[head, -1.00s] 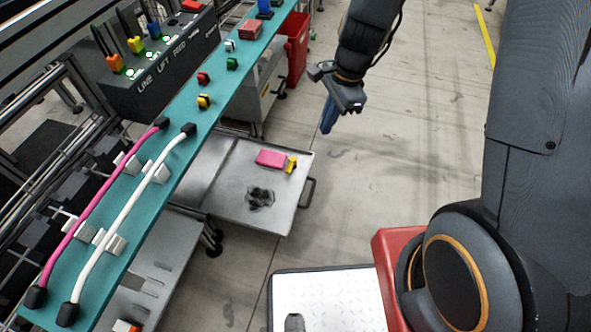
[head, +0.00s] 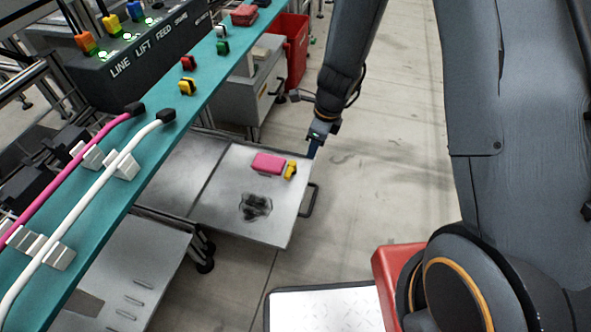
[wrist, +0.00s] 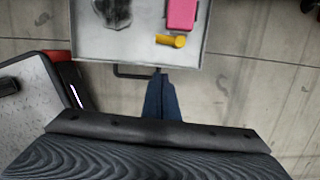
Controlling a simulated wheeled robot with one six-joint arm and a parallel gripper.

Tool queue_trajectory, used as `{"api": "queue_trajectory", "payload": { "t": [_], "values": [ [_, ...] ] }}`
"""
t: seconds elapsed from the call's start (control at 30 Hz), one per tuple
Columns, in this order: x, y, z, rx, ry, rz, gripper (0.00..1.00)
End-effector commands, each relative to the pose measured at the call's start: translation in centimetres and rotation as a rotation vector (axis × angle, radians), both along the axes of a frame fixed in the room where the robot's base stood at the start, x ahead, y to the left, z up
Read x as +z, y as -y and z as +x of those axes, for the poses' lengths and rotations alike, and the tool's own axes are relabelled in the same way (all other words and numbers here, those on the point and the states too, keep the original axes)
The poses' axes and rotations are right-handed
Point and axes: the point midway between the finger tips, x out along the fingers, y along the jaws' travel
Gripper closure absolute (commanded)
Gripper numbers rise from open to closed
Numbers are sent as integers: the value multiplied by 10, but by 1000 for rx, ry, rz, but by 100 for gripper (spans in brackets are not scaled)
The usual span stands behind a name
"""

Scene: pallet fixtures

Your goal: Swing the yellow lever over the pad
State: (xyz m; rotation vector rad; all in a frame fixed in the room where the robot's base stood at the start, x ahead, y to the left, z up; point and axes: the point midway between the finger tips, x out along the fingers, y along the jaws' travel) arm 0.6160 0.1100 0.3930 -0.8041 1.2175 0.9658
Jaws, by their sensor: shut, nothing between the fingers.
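The yellow lever (head: 291,170) is a short piece at the right end of a pink block (head: 268,163) on a grey metal plate (head: 225,213). In the wrist view the lever (wrist: 171,41) lies just below the pink block (wrist: 182,14), near the plate's edge. I cannot tell which part is the pad; the pink block lies beside the lever. My gripper (head: 313,149) has blue fingers, shut and empty. In the wrist view its fingertips (wrist: 161,74) are just outside the plate's edge by the handle, apart from the lever.
A dark patch (head: 255,207) marks the plate. A dark handle (head: 309,199) sticks out from its right edge. A teal rail (head: 142,170) with cables and coloured buttons runs along the left. A red bin (head: 296,50) stands behind. The floor to the right is clear.

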Motion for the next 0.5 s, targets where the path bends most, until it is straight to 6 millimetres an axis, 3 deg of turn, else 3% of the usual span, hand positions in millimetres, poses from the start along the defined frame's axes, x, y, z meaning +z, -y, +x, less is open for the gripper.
{"api": "queue_trajectory", "payload": {
  "t": [0.27,0.5],
  "values": [
    [-9,-1,1,1,-1,0,100],
    [-41,-6,3,1,-2,0,100]
  ]
}}
